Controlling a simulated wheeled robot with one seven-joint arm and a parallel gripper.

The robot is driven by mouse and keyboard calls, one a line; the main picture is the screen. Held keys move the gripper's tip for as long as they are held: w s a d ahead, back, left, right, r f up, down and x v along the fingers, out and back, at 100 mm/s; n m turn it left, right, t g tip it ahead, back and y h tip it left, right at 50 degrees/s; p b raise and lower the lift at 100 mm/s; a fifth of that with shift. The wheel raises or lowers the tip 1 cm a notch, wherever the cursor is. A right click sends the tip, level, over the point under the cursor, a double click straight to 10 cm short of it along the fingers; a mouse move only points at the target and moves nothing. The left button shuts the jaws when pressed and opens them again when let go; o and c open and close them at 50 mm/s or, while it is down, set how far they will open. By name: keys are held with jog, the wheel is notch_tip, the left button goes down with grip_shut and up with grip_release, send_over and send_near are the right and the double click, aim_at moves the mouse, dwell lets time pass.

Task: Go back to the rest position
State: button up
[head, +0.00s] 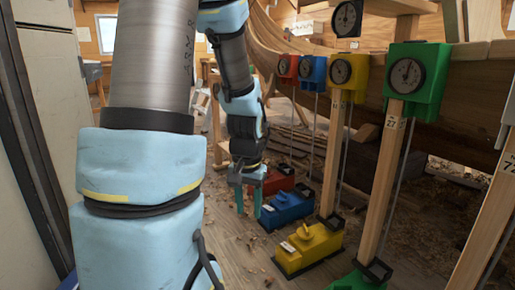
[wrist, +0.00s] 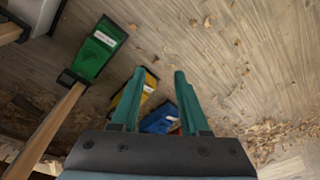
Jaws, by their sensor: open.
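My gripper (head: 247,200) hangs from my arm in the middle of the head view, pointing down. Its two green fingers are apart with nothing held between them. In the wrist view my gripper (wrist: 157,95) also shows open, with wood floor beyond the fingertips. In the head view the gripper is in front of the red base block (head: 278,180) and beside the blue base block (head: 287,207). I cannot tell whether it touches either. In the wrist view the blue block (wrist: 158,119) shows between the fingers, with a little red behind it.
A yellow base block (head: 310,248) and a green one (wrist: 97,45) stand on the floor. Wooden posts carry red, blue, yellow and green dial boxes (head: 416,80) beside the wooden hull (head: 275,45). Wood shavings litter the floor. A pale panel (head: 25,170) stands at left.

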jog(key=s+a+r+n, duration=0.2)
jog(key=s+a+n, duration=0.1)
jog(key=s+a, duration=0.2)
notch_tip(320, 180, up, 37)
jog(key=p, duration=3.6)
jog(key=shift+s+d+f+p, duration=0.15)
jog(key=shift+d+f+p, duration=0.05)
jog(key=shift+d+p, duration=0.1)
